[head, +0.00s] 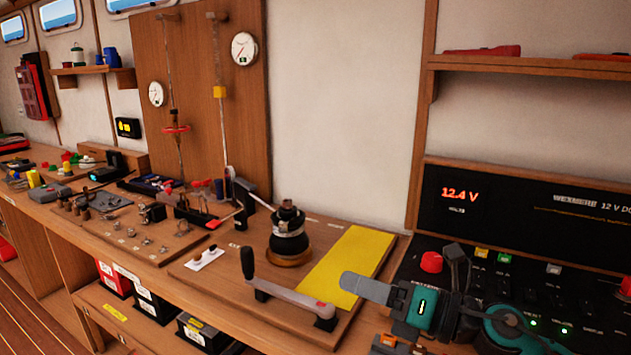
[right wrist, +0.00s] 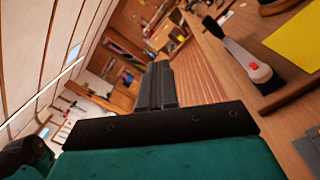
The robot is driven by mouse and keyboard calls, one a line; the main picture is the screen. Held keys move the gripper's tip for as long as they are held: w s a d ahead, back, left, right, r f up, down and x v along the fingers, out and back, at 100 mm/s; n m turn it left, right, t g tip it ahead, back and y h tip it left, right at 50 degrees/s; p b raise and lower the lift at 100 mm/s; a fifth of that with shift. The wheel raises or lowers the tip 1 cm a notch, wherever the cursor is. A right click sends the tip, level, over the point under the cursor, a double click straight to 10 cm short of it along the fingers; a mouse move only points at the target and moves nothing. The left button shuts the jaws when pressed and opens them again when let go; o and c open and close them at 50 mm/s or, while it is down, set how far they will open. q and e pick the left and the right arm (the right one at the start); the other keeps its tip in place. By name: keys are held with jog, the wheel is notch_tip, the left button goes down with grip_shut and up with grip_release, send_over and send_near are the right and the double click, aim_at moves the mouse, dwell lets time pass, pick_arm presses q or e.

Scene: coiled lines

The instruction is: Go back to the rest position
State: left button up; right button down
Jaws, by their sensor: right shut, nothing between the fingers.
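My right gripper (head: 350,282) reaches in from the lower right in the head view, its grey fingers pointing left. It is shut and empty, over the front edge of the bench near the yellow mat (head: 347,262). In the right wrist view the closed fingers (right wrist: 157,75) stand at the middle with nothing between them. My left gripper is in neither view.
A winch handle (head: 287,290) lies on a wooden board beside a black winch (head: 288,230). A panel with a red knob (head: 431,262) and lit switches stands at the right. Small tools and fittings crowd the bench to the left. Open floor (right wrist: 205,75) shows beside the bench.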

jog(key=s+d+f+m+t+h, duration=0.2)
jog(key=d+f+m+t+h, duration=0.35)
jog(key=m, duration=0.95)
jog(key=s+d+f+m+t+h, duration=0.15)
jog(key=d+m+h, duration=0.45)
jog(key=m+h, duration=0.65)
jog(key=s+d+f+m+g+y, duration=0.1)
jog(key=s+f+m+g, duration=0.45)
jog(key=s+f, duration=0.4)
jog(key=s+d+f+m+g+y, duration=0.1)
jog(key=s+f+m+g, duration=0.5)
jog(key=s, duration=0.7)
jog(key=w+a+f+n+t+y, duration=0.1)
jog(key=w+a+f+t, duration=0.1)
jog(key=w+f+t, duration=0.4)
notch_tip(320, 180, down, 2)
jog(key=shift+w+a+f, duration=0.25)
jog(key=shift+w+a, duration=0.05)
jog(key=shift+w, duration=0.6)
